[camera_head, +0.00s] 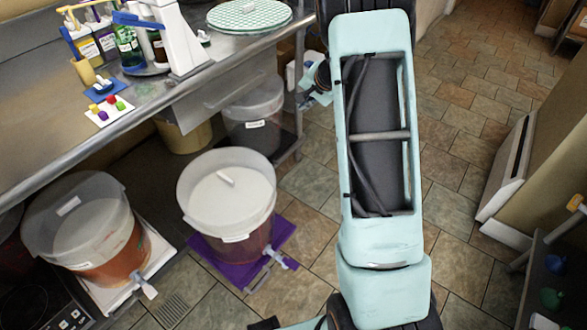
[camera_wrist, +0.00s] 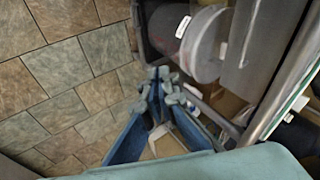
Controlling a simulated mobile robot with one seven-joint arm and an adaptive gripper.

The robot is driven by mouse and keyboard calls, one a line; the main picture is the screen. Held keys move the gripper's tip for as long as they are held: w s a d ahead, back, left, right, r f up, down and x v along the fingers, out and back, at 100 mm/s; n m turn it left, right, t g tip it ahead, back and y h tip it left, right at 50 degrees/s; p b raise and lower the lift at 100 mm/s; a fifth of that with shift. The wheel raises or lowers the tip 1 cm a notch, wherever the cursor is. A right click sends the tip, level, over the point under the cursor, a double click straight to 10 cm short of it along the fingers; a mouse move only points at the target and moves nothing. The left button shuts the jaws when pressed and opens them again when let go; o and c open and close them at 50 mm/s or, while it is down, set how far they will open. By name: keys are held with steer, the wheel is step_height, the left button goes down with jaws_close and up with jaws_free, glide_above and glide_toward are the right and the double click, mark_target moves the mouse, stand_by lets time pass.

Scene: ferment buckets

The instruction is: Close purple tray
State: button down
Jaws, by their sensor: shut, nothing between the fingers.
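A grey handle (camera_head: 258,279) shows at the tray's front edge. My gripper (camera_wrist: 160,84) shows in the wrist view with its blue fingers together and empty. It is near the table's end, apart from the purple tray. The tray cannot be made out in the wrist view.
A second bucket (camera_head: 85,228) stands on a white tray (camera_head: 142,282) at the left. A grey bucket (camera_head: 254,113) is under the table, near the table leg (camera_head: 299,95). The steel table (camera_head: 120,135) overhangs these. Tiled floor (camera_head: 465,130) is open at the right, beside a cabinet.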

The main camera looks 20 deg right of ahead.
steer(key=s+d+f+m+g+y+b, duration=0.1)
steer(key=s+d+f+m, duration=0.2)
steer(key=f, duration=0.7)
steer(key=s+f+m+y+b, duration=0.1)
steer(key=s+f+m+b, duration=0.15)
steer(key=s+f, duration=0.55)
steer(key=s+d+f+m+g+y+b, duration=0.1)
steer(key=s+d+f+m, duration=0.15)
steer(key=f, duration=1.05)
steer(key=s+a+f+m+t+y+b, duration=0.1)
steer(key=s+a+f+m+b, duration=0.15)
steer(key=s+f+m, duration=0.45)
steer(key=s+a+f+m+t+b, duration=0.1)
steer(key=s+a+f+m, duration=0.25)
steer(key=f, duration=0.65)
steer(key=b, duration=0.5)
glide_toward(290, 236)
steer(key=shift+m, duration=0.35)
steer(key=shift+x, duration=2.85)
steer(key=shift+a, duration=0.25)
